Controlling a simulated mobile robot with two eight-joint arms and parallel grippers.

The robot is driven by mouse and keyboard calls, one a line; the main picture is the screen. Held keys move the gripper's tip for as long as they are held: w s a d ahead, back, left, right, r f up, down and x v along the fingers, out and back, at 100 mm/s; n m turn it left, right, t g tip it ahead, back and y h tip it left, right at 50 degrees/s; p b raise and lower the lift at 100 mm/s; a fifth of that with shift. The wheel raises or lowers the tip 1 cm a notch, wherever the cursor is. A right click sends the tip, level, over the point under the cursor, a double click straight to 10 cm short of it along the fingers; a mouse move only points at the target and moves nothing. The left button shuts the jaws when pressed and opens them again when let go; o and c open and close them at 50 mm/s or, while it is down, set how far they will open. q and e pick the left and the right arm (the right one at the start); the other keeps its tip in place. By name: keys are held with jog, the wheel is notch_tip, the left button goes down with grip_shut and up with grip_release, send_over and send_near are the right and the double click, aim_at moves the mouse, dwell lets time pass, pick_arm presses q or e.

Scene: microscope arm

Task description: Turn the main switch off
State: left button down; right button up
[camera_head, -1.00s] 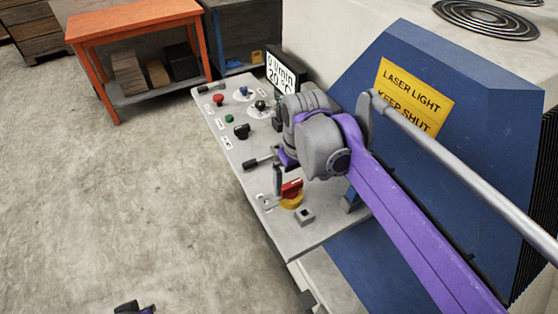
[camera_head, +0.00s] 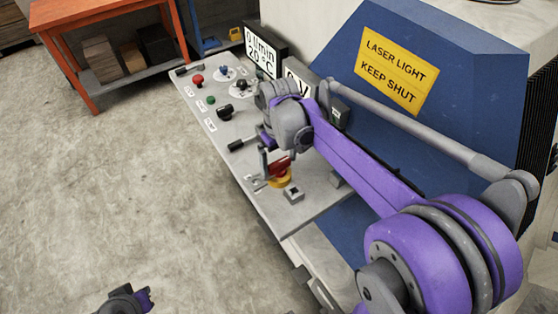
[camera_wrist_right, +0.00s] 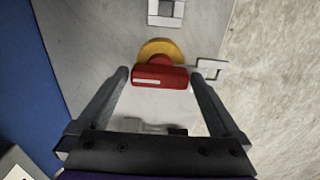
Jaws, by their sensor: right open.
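The main switch, a red handle (camera_head: 279,167) on a yellow round plate (camera_head: 279,182), sits near the front end of the grey sloping panel (camera_head: 238,186). In the right wrist view the red handle (camera_wrist_right: 160,77) lies crosswise between the fingertips, with the yellow plate (camera_wrist_right: 160,47) behind it. My right gripper (camera_wrist_right: 163,73) is open, one finger on each side of the handle, with narrow gaps. In the head view my right gripper (camera_head: 272,157) is at the switch, partly hidden by its wrist. Part of my left arm (camera_head: 128,300) shows at the bottom edge; its jaws are unclear.
A metal hasp (camera_wrist_right: 208,68) stands close beside the switch, and a small square socket (camera_head: 293,195) sits in front of it. Knobs and buttons (camera_head: 213,90) line the panel's far end. The blue laser cover (camera_head: 470,75) with a grey bar (camera_head: 420,125) rises behind. Floor at left is clear.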

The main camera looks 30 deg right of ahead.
jog(key=shift+f, duration=0.2)
jog(key=shift+c, duration=0.3)
grip_shut()
